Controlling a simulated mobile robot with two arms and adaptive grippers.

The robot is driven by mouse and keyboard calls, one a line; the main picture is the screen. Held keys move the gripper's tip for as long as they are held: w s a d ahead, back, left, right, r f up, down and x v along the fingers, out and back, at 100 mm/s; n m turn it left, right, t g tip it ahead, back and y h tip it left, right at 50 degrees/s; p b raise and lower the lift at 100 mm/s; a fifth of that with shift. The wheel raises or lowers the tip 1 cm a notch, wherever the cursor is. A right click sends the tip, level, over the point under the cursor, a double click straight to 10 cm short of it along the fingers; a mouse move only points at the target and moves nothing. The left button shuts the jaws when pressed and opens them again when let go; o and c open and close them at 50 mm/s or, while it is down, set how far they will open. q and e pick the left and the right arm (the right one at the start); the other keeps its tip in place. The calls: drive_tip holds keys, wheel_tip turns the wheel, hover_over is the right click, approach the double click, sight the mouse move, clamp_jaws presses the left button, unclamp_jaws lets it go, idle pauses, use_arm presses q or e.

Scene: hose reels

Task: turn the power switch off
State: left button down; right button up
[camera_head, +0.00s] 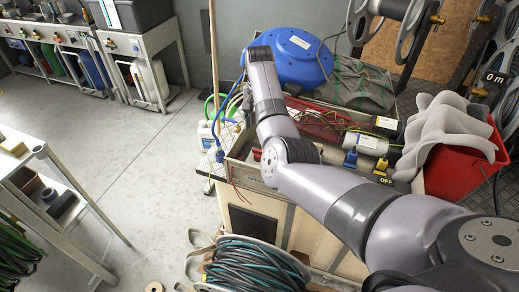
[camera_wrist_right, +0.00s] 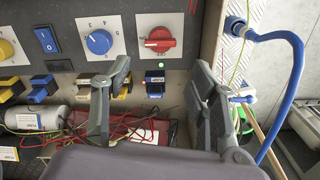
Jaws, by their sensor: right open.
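In the right wrist view, a dark control panel carries a red rotary switch (camera_wrist_right: 160,40) on a white plate, its handle lying roughly sideways. Left of it are a blue numbered knob (camera_wrist_right: 99,42) and a blue rocker switch (camera_wrist_right: 45,40) marked I and O. I cannot tell for certain which is the power switch. In the head view my right arm hides the gripper's fingers. My left gripper is not in view.
Blue and yellow sockets (camera_wrist_right: 155,83) and loose red wires (camera_wrist_right: 90,127) lie below the panel. A blue hose (camera_wrist_right: 290,60) hangs at the right. A blue reel (camera_head: 295,58), a red bin (camera_head: 465,165) and a hose coil (camera_head: 255,268) surround the bench.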

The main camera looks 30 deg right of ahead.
sight(260, 150)
wheel_tip(260, 150, down, 12)
drive_tip(key=shift+w+d+r+b, duration=0.1)
drive_tip(key=shift+w+r+b, duration=0.1)
drive_tip(key=shift+b, duration=0.25)
drive_tip(key=shift+f, duration=0.4)
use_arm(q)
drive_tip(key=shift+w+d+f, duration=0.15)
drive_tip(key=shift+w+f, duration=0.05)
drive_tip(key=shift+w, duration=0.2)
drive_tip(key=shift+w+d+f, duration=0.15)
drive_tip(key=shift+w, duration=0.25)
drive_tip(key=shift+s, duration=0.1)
use_arm(e)
drive_tip(key=shift+c, duration=0.6)
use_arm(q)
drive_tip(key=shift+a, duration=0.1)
use_arm(e)
drive_tip(key=c, duration=0.8)
